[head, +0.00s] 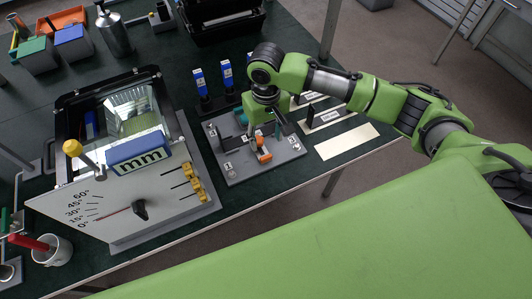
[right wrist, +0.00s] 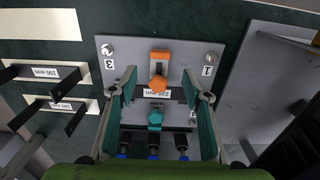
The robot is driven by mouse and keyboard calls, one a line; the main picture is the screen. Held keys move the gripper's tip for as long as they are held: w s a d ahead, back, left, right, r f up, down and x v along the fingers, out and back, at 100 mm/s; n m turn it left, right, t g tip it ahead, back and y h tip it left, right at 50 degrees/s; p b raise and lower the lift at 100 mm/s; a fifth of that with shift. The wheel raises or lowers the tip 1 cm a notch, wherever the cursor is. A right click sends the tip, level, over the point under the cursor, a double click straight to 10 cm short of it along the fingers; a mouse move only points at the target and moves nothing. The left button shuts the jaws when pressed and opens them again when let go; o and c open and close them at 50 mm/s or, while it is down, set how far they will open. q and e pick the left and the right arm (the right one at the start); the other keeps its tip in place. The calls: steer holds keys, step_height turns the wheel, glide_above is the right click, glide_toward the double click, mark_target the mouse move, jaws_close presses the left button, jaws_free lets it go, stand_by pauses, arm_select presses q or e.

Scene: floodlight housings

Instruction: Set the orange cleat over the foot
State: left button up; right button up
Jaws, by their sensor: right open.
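The orange cleat (head: 263,155) is on a grey plate (head: 232,172), near the plate's front middle. In the right wrist view the orange cleat (right wrist: 160,57) has a six-sided orange knob and lies along a pale slotted strip. A teal clamp piece (right wrist: 155,118) is in line with it, nearer my wrist. My right gripper (head: 268,130) is over the plate, pointing down. Its teal-padded fingers (right wrist: 159,82) are wide apart on both sides of the cleat and clamp, empty. I cannot pick out the foot with certainty. My left gripper is not in view.
Blue-topped posts (head: 201,84) stand behind the plate. A floodlight housing with a dial board (head: 120,215) is at left. Labelled holders (head: 325,116) and a cream strip (head: 347,141) lie to the right. The table edge runs close in front.

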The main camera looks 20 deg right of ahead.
mark_target(266, 157)
step_height(266, 157, down, 10)
steer(key=shift+r+p, duration=0.15)
steer(key=shift+p, duration=0.3)
